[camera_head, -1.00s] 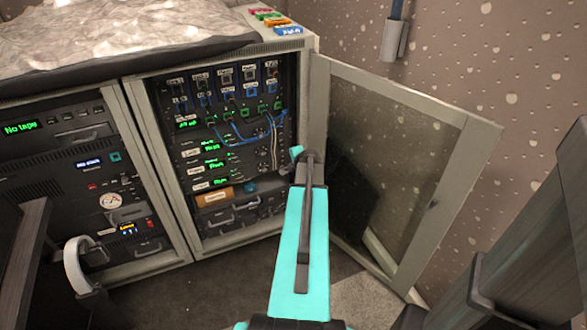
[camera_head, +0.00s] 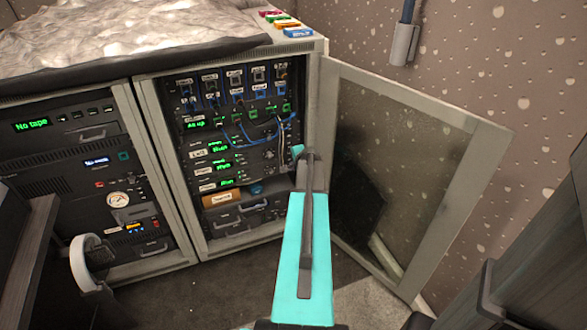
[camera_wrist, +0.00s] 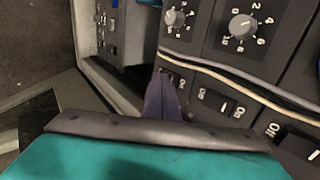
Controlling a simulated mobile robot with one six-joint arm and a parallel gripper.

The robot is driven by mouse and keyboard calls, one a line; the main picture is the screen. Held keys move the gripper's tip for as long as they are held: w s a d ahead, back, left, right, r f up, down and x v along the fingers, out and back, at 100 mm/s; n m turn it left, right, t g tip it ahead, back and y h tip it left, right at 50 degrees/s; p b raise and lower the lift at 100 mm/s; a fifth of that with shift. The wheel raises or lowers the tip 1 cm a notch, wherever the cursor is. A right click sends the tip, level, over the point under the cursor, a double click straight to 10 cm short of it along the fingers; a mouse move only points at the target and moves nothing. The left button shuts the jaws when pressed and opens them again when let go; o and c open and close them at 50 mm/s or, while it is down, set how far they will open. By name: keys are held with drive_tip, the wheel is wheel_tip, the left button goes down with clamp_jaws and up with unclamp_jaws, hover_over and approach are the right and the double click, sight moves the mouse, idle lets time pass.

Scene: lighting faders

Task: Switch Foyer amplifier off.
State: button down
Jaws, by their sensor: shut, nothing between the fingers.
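A stack of dark amplifier units (camera_head: 213,168) with green displays sits in the open right-hand rack in the head view. Their labels are too small for me to tell which is Foyer. The wrist view shows a panel close up, with a white-marked knob (camera_wrist: 242,26), another knob (camera_wrist: 175,17) and a row of rocker switches (camera_wrist: 213,100) with On and Off lettering. My gripper (camera_wrist: 160,97) is shut and empty, its dark fingers at the panel's left end, beside the endmost switch. They partly cover that switch, and I cannot tell whether they touch it.
Pale cables (camera_wrist: 235,82) cross the panel between knobs and switches. The rack's glazed door (camera_head: 420,170) stands open to the right of my arm. Blue patch cables (camera_head: 262,137) hang above the amplifiers. A second rack (camera_head: 60,165) stands at left. Some floor in front is clear.

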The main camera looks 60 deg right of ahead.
drive_tip(key=shift+w+d, duration=0.1)
drive_tip(key=shift+w+f+p, duration=0.1)
drive_tip(key=shift+f+p, duration=0.3)
drive_tip(key=shift+f, duration=0.05)
drive_tip(key=shift+w+r, duration=0.1)
drive_tip(key=shift+r, duration=0.2)
drive_tip(key=shift+d+r+p, duration=0.15)
drive_tip(key=shift+r+p, duration=0.45)
drive_tip(key=shift+r, duration=0.1)
idle(0.4)
